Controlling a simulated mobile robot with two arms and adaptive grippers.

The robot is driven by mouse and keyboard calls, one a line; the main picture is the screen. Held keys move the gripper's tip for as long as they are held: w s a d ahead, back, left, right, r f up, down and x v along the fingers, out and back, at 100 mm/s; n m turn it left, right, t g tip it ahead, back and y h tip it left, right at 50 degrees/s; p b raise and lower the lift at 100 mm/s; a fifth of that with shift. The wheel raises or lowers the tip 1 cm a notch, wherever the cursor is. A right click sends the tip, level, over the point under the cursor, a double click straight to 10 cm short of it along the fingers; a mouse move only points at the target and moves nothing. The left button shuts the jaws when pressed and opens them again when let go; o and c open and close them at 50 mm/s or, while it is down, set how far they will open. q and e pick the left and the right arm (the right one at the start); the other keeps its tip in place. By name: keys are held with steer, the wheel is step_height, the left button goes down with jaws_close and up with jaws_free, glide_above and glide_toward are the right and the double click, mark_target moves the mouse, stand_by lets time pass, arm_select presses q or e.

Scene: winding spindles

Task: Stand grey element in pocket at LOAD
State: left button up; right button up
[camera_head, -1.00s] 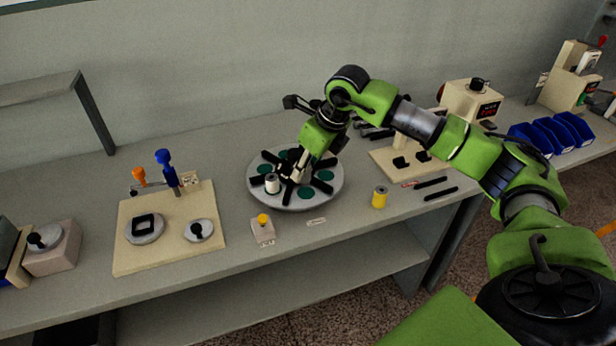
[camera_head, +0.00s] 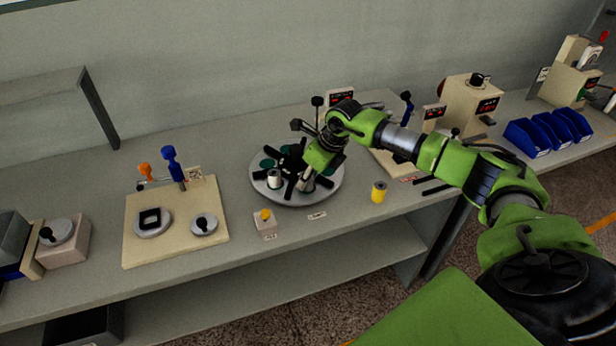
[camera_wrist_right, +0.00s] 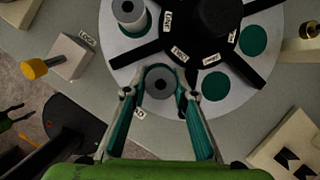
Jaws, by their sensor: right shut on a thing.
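The round indexing plate (camera_head: 258,190) stands on the bench with a black spoked hub and green pockets. My right gripper (camera_head: 304,188) is over its front right edge. In the right wrist view, the right gripper (camera_wrist_right: 160,88) is shut on the grey element (camera_wrist_right: 159,80), a round piece with a dark centre hole, seen from above at the plate's rim between two black spokes. Whether its base is down in the pocket is hidden. A small label (camera_head: 316,216) lies on the bench in front, too small to read.
A white spool (camera_head: 274,179) stands in the neighbouring pocket. A box with a yellow button (camera_head: 265,220) sits in front. A beige fixture board (camera_head: 150,250) is at left, blue bins (camera_head: 528,138) at right.

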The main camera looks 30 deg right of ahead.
steer(key=o, duration=0.7)
steer(key=shift+f, duration=0.15)
steer(key=shift+o, duration=0.5)
steer(key=shift+r, duration=0.25)
steer(key=shift+s+d+r, duration=0.1)
steer(key=shift+r, duration=0.15)
steer(key=b+v, duration=0.3)
steer(key=v, duration=0.8)
steer(key=shift+r, duration=0.2)
